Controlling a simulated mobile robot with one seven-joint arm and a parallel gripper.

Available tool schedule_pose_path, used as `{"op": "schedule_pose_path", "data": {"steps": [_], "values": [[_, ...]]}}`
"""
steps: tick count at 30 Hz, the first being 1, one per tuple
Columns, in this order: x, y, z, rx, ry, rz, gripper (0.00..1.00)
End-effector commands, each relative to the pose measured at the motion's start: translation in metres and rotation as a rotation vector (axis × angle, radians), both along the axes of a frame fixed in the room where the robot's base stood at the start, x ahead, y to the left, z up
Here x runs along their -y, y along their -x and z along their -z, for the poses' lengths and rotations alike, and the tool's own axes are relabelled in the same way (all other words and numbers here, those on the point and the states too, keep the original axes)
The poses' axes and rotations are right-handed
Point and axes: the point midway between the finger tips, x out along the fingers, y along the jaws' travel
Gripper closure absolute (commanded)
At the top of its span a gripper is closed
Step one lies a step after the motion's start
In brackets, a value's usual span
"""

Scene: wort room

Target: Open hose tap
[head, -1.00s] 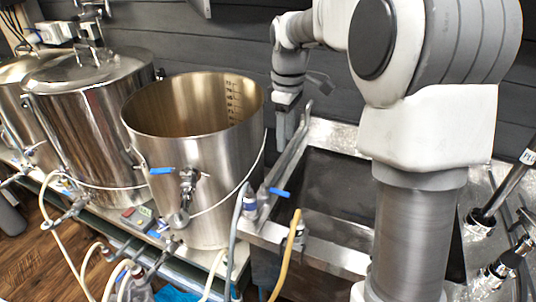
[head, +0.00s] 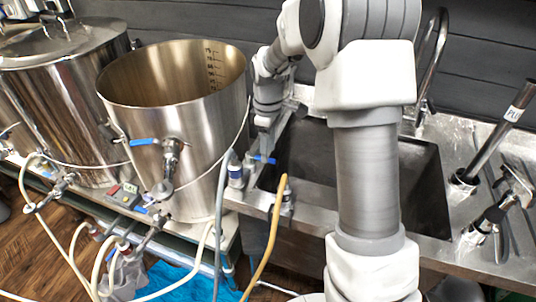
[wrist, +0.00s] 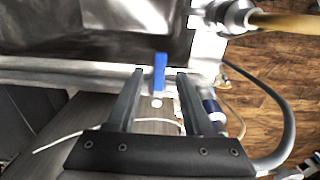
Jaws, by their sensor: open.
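The hose tap's blue lever (head: 263,159) is at the left front corner of the steel sink, beside a fitting with a blue band (head: 236,172) and a grey hose (head: 220,215). My gripper (head: 266,145) points down right at the lever and partly covers the tap. In the wrist view the blue lever (wrist: 160,72) shows between the two fingers of my open gripper (wrist: 160,80), with a gap on each side. The banded fitting (wrist: 210,108) lies just right of the right finger. The tap's body is mostly hidden.
A large open steel pot (head: 180,120) with its own blue-handled valve (head: 145,142) stands close left of my gripper. A yellow hose (head: 268,235) rises at the sink's front edge. The sink basin (head: 300,160) looks empty. A tall faucet (head: 433,60) stands behind it.

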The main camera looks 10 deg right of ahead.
Motion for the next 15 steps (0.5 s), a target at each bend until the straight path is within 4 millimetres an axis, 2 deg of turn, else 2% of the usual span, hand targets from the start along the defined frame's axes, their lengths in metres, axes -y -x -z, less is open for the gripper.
{"op": "schedule_pose_path", "data": {"steps": [1,6,15], "values": [[0.000,0.000,0.008,-0.003,0.001,0.000,0.49],[0.000,0.000,0.019,0.000,0.000,0.000,0.49],[0.000,0.000,0.020,0.000,0.000,0.000,0.49]]}}
